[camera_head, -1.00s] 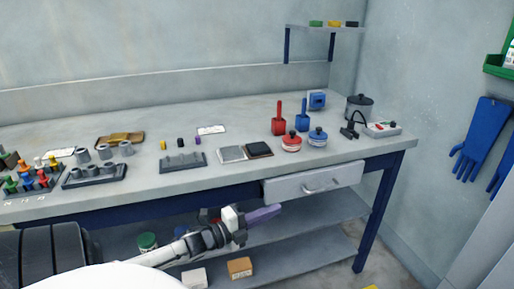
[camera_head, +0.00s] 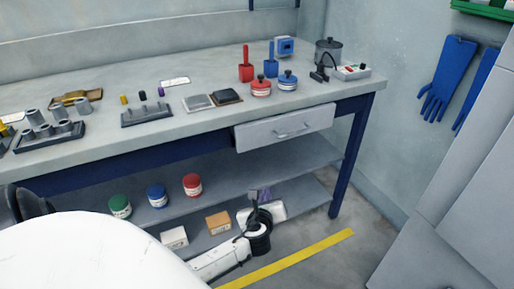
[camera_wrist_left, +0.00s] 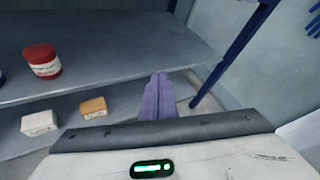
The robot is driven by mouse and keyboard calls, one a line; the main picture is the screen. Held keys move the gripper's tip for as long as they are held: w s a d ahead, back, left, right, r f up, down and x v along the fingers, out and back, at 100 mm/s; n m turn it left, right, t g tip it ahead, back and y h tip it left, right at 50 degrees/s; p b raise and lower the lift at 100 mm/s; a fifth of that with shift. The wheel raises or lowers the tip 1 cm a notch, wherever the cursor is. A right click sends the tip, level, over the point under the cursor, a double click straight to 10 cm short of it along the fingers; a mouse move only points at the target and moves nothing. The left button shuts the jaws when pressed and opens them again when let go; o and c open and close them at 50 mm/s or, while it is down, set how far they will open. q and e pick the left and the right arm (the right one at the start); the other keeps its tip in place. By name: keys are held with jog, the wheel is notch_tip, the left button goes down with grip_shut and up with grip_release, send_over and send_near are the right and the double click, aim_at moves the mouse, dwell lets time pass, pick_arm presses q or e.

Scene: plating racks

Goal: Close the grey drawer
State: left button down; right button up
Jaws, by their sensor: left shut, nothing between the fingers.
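The grey drawer (camera_head: 284,129) hangs under the right part of the bench top, with a curved metal handle on its front. In the head view its front stands out a little from the bench edge, so it looks partly open. My left gripper (camera_head: 260,194) is low, below the drawer and in front of the lower shelves, apart from the drawer. In the left wrist view its purple fingers (camera_wrist_left: 158,96) are together with nothing between them. The drawer does not show in the wrist view. My right gripper is out of view.
On the lower shelves are a red jar (camera_head: 192,185), a blue jar (camera_head: 157,195), a green jar (camera_head: 120,206) and two small boxes. A blue bench leg (camera_head: 352,160) stands right of the drawer. The floor in front is open.

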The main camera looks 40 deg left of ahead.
pick_arm(q)
notch_tip(320, 180, up, 6)
jog(key=w+d+g+y+b, duration=0.1)
jog(key=d+y+b, duration=0.15)
jog(key=y, duration=0.25)
jog(key=n+g+y, duration=0.2)
jog(key=g+y, duration=0.2)
send_near(253, 137)
jog(key=shift+t, duration=0.3)
jog(key=b+x, duration=0.1)
jog(key=x, duration=0.4)
jog(key=shift+a+f+b, duration=0.15)
jog(key=shift+a+b, duration=0.25)
jog(key=shift+w+a, duration=0.1)
jog(key=shift+a, duration=0.25)
jog(key=shift+a, duration=0.1)
